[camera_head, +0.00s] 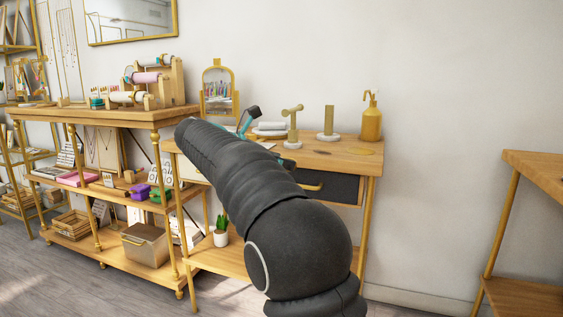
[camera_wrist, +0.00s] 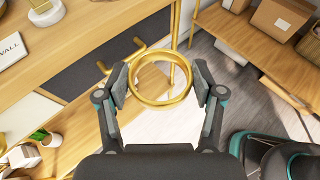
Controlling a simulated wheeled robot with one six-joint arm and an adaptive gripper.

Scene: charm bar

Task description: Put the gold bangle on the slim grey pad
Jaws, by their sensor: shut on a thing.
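The gold bangle (camera_wrist: 163,102) is between the two fingers of my gripper (camera_wrist: 161,80) in the wrist view. The fingers press on it from both sides, and its open ring faces the camera. In the head view my gripper (camera_head: 249,118) shows only in part, behind my arm and over the desk; the bangle cannot be made out there. I cannot clearly pick out the slim grey pad in either view. My arm covers part of the desk top (camera_head: 335,160), where a pale flat thing (camera_head: 266,145) shows beside the arm.
On the desk stand a T-shaped gold stand (camera_head: 292,122), a post on a white base (camera_head: 328,122), an amber bottle (camera_head: 371,118), a white stack (camera_head: 270,128) and a gold-framed mirror (camera_head: 219,90). The desk's right front top looks mostly clear. Full shelves stand left.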

